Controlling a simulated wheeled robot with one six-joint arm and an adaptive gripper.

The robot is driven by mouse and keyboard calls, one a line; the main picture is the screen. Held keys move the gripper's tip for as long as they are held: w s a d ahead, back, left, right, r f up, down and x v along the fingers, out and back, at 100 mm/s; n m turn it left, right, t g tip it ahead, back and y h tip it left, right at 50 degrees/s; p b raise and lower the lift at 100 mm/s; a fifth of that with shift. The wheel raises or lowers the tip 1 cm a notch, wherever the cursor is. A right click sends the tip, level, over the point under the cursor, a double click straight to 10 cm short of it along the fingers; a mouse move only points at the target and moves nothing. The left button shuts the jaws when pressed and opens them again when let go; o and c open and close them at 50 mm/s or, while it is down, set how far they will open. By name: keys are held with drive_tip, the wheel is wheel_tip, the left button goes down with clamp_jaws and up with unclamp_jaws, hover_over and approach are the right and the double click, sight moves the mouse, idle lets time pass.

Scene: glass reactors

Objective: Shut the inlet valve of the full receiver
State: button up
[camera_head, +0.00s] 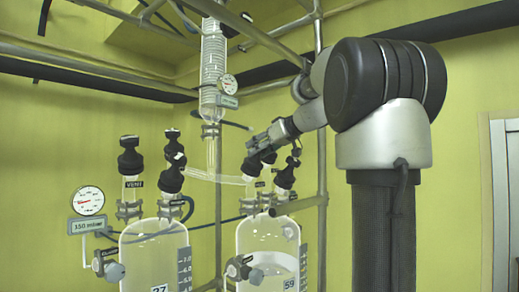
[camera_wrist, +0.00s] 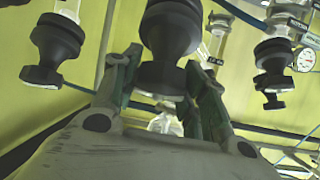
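Two glass receivers stand side by side in the head view: the left receiver (camera_head: 150,250) and the right receiver (camera_head: 265,238), labelled 59. A pale liquid surface shows low in the right one; the left one's level is unclear. Black valve knobs sit on top of both. My gripper (camera_head: 262,145) is above the right receiver, at its left black valve knob (camera_head: 252,167). In the wrist view, the fingers of my gripper (camera_wrist: 163,65) lie on either side of a black knob (camera_wrist: 168,35). Whether they touch it is not clear.
Other black knobs flank the held-between one in the wrist view, at left (camera_wrist: 54,45) and right (camera_wrist: 273,65). A glass tube (camera_head: 215,178) links the receivers' tops. A coiled condenser (camera_head: 213,65), a pressure gauge (camera_head: 88,200) and metal frame poles (camera_head: 321,200) stand close around.

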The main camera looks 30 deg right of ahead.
drive_tip(key=shift+m+h, duration=0.3)
drive_tip(key=shift+m, duration=0.1)
